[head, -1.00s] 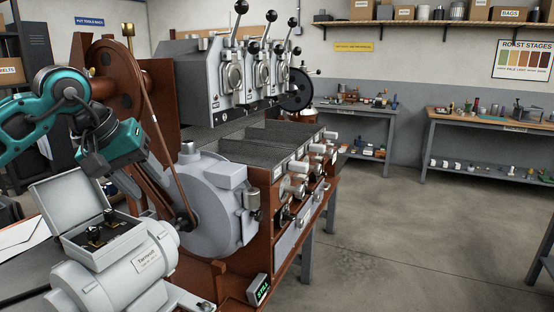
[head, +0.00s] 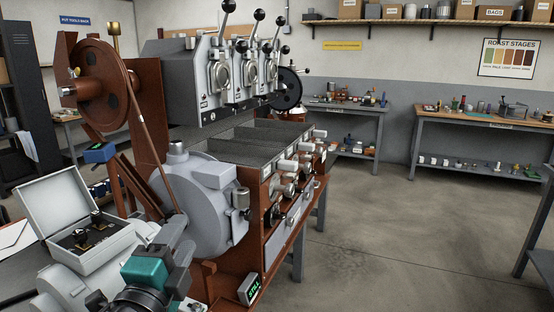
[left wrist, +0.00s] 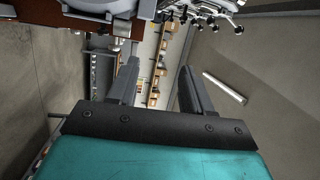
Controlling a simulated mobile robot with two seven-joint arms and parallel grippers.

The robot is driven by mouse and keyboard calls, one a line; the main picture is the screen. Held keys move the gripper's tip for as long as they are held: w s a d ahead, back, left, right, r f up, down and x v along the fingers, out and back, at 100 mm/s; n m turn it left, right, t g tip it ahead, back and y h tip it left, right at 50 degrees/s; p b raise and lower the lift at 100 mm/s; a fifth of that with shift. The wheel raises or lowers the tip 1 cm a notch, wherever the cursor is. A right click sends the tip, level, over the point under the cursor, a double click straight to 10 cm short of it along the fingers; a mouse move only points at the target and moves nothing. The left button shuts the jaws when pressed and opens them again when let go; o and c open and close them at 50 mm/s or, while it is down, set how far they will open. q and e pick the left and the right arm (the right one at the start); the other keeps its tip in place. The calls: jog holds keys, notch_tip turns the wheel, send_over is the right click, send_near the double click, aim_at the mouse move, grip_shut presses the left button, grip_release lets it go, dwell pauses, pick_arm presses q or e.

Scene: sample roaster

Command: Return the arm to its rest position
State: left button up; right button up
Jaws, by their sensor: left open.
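In the left wrist view my left gripper (left wrist: 157,75) is open. Its two dark fingers stand apart with nothing between them. Its fingertips are not clear in the head view. The sample roaster (head: 235,150) stands beyond the arm, with a brown frame, grey drum housings and black-knobbed levers. My right gripper is in neither view.
An open grey case (head: 70,205) stands on the left beside the motor. A brown flywheel (head: 98,85) with a belt rises behind it. A small green-lit display (head: 250,289) sits at the roaster's front corner. Workbenches (head: 480,120) line the back wall. The floor (head: 390,240) at right is clear.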

pick_arm(q)
jog(key=s+a+f+n+g+y, duration=0.2)
jog(key=s+f+n+g, duration=0.25)
jog(key=f, duration=0.35)
jog(key=s+a+f+n+g+y, duration=0.1)
jog(key=s+a+f+n+g, duration=0.25)
jog(key=s+f+n, duration=0.35)
jog(key=s+f+n+g, duration=0.5)
jog(key=s+f+g, duration=0.35)
jog(key=s, duration=0.65)
jog(key=w+d+f+t+h, duration=0.2)
jog(key=w+d+f+t, duration=0.1)
jog(key=w+f+t, duration=0.5)
jog(key=shift+w+d+f+h, duration=0.3)
jog(key=shift+w+d+f, duration=0.1)
jog(key=shift+f, duration=0.3)
jog(key=shift+m, duration=0.25)
jog(key=shift+c, duration=0.7)
jog(key=shift+s+a, duration=0.1)
